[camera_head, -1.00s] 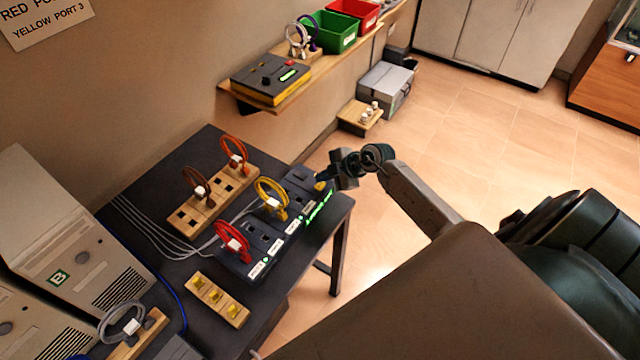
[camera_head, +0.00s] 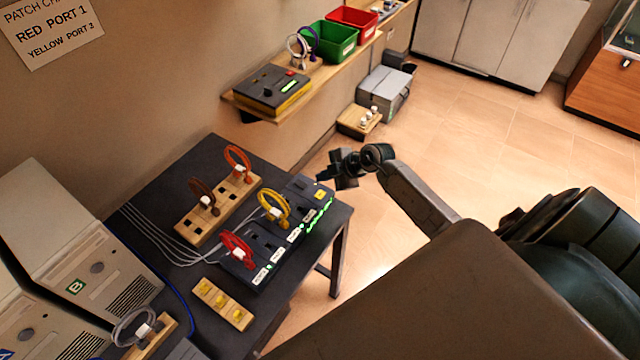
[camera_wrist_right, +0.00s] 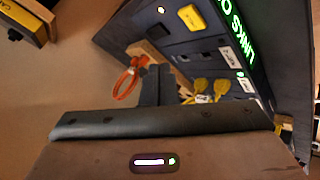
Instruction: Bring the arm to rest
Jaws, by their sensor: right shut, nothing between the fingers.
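My right arm (camera_head: 415,197) reaches in from the lower right in the head view. Its gripper (camera_head: 326,177) is shut and empty, beside the far right end of the dark switch box (camera_head: 262,252). The box carries a yellow cable loop (camera_head: 274,208), a red cable loop (camera_head: 238,248) and a green lit strip. My left gripper is out of view.
The dark table (camera_head: 205,157) also bears a wooden rack (camera_head: 190,236) with orange and brown loops, a small wooden block (camera_head: 222,303) and computer towers (camera_head: 75,262). A shelf (camera_head: 322,68) with bins runs along the wall. The floor (camera_head: 470,150) right of the table is open.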

